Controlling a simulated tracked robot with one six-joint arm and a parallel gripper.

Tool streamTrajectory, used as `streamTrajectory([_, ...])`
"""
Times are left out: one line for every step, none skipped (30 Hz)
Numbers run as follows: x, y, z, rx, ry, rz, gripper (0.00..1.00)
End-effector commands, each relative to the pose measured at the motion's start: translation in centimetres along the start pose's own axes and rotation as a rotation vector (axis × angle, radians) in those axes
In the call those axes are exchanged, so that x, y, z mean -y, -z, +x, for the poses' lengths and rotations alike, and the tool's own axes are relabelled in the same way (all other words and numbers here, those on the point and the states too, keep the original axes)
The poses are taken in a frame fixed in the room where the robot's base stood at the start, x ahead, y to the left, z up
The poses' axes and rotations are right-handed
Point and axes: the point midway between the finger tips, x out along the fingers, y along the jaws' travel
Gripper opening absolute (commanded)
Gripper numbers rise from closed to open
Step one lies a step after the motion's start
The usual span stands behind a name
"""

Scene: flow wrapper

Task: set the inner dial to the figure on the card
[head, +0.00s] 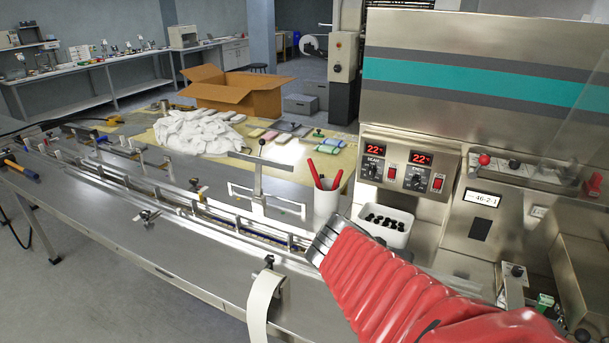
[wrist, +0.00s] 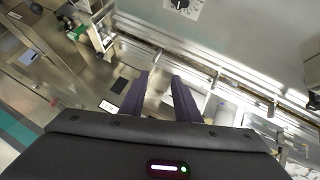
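Two small black dials sit below red displays on the steel control box in the head view, a left dial (head: 372,169) and a right dial (head: 416,181). A white-edged card or label (head: 483,199) on the machine front seems to read "46-2-1". In the wrist view a black dial on a pale plate (wrist: 181,4) is cut by the top edge. My gripper (wrist: 160,82) shows there with two dark fingers apart and nothing between them. It is away from that dial. In the head view my red-sleeved arm reaches in; the fingertips are not clear.
A white bin of black knobs (head: 384,226) and a white cup with red pens (head: 326,203) stand near my arm. A long conveyor (head: 190,208) runs left. A cardboard box (head: 235,92) and white cloths (head: 195,132) lie behind. Red and black knobs (head: 484,160) are at right.

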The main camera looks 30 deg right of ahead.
Motion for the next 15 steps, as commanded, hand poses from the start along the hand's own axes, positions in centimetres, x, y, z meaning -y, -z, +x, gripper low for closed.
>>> streamTrajectory([1.3,-0.5,-1.2,0.008,0.050,-0.038,0.29])
streamTrajectory([2.0,-0.9,-1.9,0.016,0.079,-0.063,0.29])
streamTrajectory([3.1,-1.5,-2.8,0.026,0.120,-0.098,0.29])
streamTrajectory([3.8,-1.9,-3.5,0.032,0.153,-0.126,0.29])
streamTrajectory([4.5,-2.4,-4.3,0.038,0.185,-0.154,0.29])
streamTrajectory([5.6,-3.0,-5.3,0.043,0.231,-0.192,0.29])
streamTrajectory([6.3,-3.5,-6.1,0.047,0.266,-0.221,0.29])
streamTrajectory([7.0,-3.9,-6.9,0.049,0.302,-0.250,0.29])
streamTrajectory([8.0,-4.6,-8.0,0.051,0.350,-0.291,0.29])
streamTrajectory([8.7,-5.1,-8.9,0.051,0.388,-0.320,0.29])
streamTrajectory([9.4,-5.6,-9.8,0.051,0.426,-0.352,0.29])
streamTrajectory([10.2,-6.3,-11.1,0.047,0.478,-0.394,0.29])
streamTrajectory([10.9,-6.8,-12.0,0.045,0.518,-0.424,0.29])
streamTrajectory([11.4,-7.3,-13.0,0.041,0.557,-0.456,0.29])
streamTrajectory([12.2,-8.1,-14.3,0.034,0.608,-0.497,0.29])
